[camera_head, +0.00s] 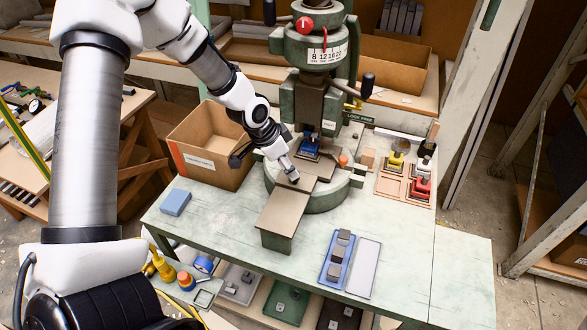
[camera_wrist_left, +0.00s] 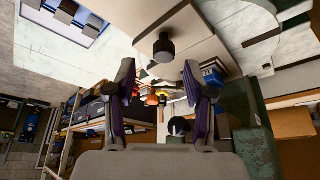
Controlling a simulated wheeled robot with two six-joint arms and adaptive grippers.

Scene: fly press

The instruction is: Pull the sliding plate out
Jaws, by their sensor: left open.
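The brown sliding plate (camera_head: 322,167) lies on the round base of the green fly press (camera_head: 318,80), and a blue block (camera_head: 309,150) sits toward its back under the press. A brown guide (camera_head: 283,213) runs from it to the bench front. My left gripper (camera_head: 289,174) is low over the plate's front end. In the left wrist view its fingers (camera_wrist_left: 158,78) are apart with nothing between them. A black knob (camera_wrist_left: 163,47) stands on the plate (camera_wrist_left: 185,25) just beyond the fingertips, roughly between them, apart from both. The knob is hidden in the head view. My right gripper is out of view.
A cardboard box (camera_head: 208,143) stands left of the press, with a blue block (camera_head: 175,202) in front. A blue tray (camera_head: 338,260) holding dark blocks lies front right. A wooden tray (camera_head: 392,186) with coloured handled pieces is at the right.

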